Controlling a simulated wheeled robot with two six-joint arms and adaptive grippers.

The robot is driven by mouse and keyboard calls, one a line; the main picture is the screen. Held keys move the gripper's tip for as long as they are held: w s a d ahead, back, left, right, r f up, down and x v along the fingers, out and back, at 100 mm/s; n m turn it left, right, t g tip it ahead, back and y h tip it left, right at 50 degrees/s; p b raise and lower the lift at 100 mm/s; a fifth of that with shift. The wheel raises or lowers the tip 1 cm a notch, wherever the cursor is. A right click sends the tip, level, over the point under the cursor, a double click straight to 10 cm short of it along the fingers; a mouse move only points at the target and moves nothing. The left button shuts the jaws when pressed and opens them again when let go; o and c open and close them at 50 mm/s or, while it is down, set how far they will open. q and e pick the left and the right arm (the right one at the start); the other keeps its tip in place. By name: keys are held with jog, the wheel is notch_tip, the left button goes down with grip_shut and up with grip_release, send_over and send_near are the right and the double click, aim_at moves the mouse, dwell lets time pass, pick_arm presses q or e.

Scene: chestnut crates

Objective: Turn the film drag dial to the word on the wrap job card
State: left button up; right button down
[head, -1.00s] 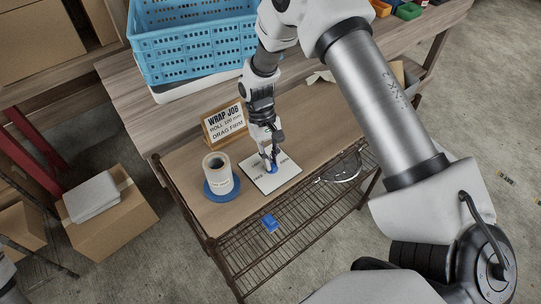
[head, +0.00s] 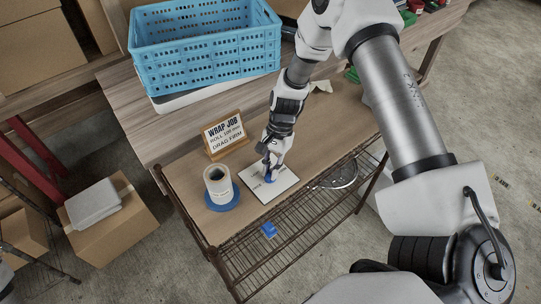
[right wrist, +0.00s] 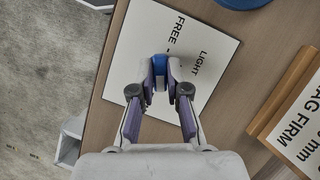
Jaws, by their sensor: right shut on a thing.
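The film drag dial is a blue knob (head: 269,181) on a white square plate (head: 284,187) lying on the bench. In the right wrist view the dial (right wrist: 160,60) stands among printed words on the plate (right wrist: 135,48); FREE and LIGHT are readable. The other words are hidden or too small to read. My right gripper (head: 268,173) is shut on the dial, with its fingertips (right wrist: 161,76) on either side of it. I cannot see where the dial points. The wrap job card (head: 224,134) stands behind the plate and reads ROLL 100 mm, DRAG FIRM. My left gripper is out of view.
A film roll (head: 217,184) stands on a blue disc (head: 222,204) left of the plate. A small blue object (head: 268,230) lies on the wire shelf below the bench edge. Cardboard boxes stand at the left.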

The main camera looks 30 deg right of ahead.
jog(key=m+t, duration=0.1)
jog(key=m, duration=0.3)
jog(key=shift+s+m+t+y, duration=0.2)
jog(key=shift+m+t+y, duration=0.2)
dwell(0.4)
jog(key=c, duration=1.2)
grip_release()
jog(key=shift+o, duration=0.2)
jog(key=shift+w, duration=0.1)
jog(key=shift+r, duration=0.1)
jog(key=v, duration=1.1)
jog(key=shift+d+r, duration=0.15)
jog(key=shift+r, duration=0.25)
